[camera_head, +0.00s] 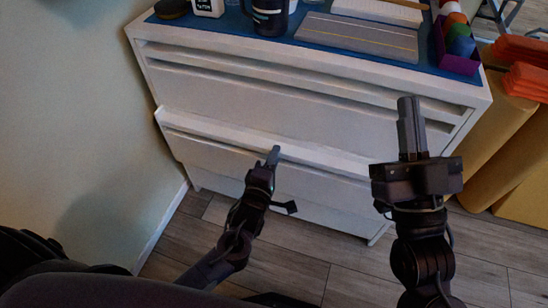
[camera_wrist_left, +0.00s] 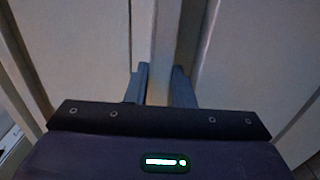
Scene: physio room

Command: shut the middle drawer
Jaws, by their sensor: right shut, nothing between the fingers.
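The white chest of drawers (camera_head: 270,103) stands ahead in the head view. Its middle drawer (camera_head: 225,152) sticks out past the drawer above, with its top rim showing. My left gripper (camera_head: 273,156) is at that rim, near the middle of its width. In the left wrist view a pale strip (camera_wrist_left: 162,45), seemingly the drawer's rim, runs between the fingers of my left gripper (camera_wrist_left: 161,88). They stand apart on either side of it; whether they press on it I cannot tell. My right gripper (camera_head: 409,108) is shut and empty, before the chest's right part.
On the chest's blue top are a dark mug (camera_head: 269,18), a white bottle (camera_head: 208,7), a grey board (camera_head: 358,38) and a purple tray (camera_head: 459,64) of coloured items. Yellow rolls (camera_head: 493,128) and orange stacks (camera_head: 527,80) stand right. A wall (camera_head: 75,110) is left; wooden floor (camera_head: 330,285) lies below.

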